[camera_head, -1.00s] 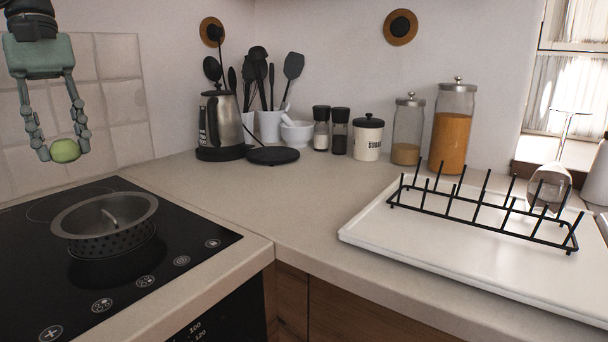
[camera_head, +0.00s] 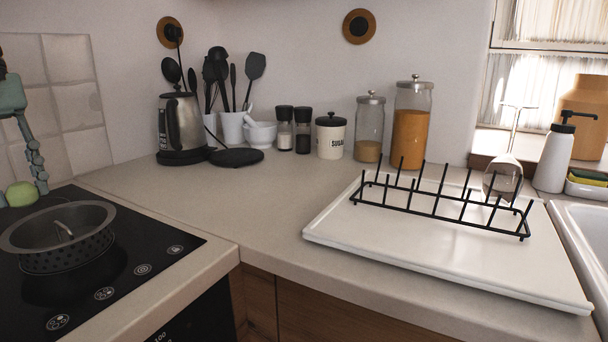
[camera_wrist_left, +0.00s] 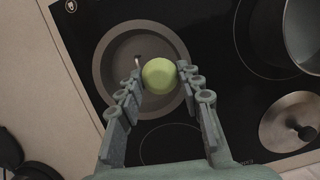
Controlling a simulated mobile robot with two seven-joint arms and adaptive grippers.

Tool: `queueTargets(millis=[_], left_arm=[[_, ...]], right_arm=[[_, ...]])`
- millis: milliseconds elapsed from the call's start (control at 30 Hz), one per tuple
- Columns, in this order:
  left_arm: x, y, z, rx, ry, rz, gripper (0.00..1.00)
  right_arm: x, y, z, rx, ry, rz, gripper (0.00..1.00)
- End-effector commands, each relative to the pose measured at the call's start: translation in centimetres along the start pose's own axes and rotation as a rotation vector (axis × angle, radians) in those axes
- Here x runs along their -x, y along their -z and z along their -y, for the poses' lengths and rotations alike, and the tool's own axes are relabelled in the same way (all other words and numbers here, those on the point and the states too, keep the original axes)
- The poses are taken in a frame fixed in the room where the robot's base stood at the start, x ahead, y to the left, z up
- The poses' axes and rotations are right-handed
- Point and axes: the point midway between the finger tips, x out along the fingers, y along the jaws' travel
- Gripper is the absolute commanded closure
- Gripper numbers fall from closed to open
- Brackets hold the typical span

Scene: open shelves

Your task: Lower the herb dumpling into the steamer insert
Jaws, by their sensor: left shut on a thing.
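The herb dumpling (camera_head: 20,194) is a small green ball at the left edge of the head view. My left gripper (camera_wrist_left: 160,82) is shut on the dumpling, which also shows in the left wrist view (camera_wrist_left: 159,75). The steamer insert (camera_head: 58,240) is a grey perforated basket with a wide rim and an upright central handle, standing on the black hob. In the wrist view the dumpling overlaps the right part of the insert (camera_wrist_left: 108,68); its height above it is hard to tell. My right gripper is in neither view.
The hob (camera_head: 130,250) holds a pot (camera_wrist_left: 300,35) and a lid (camera_wrist_left: 291,122) in the wrist view. A kettle (camera_head: 181,125) stands at the back. A drying rack (camera_head: 440,205) sits on a white tray (camera_head: 400,255) at right. The counter between is clear.

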Motion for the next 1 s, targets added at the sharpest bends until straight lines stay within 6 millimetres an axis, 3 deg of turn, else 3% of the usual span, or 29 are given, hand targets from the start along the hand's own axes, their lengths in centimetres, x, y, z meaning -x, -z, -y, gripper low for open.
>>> queueTargets(millis=[367,1000], left_arm=[[-0.3,0.1,0.0,0.000,0.000,0.001,0.76],[-3.4,0.9,0.0,0.000,0.001,0.001,0.76]], right_arm=[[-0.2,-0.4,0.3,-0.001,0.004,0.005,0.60],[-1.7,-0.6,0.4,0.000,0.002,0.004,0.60]])
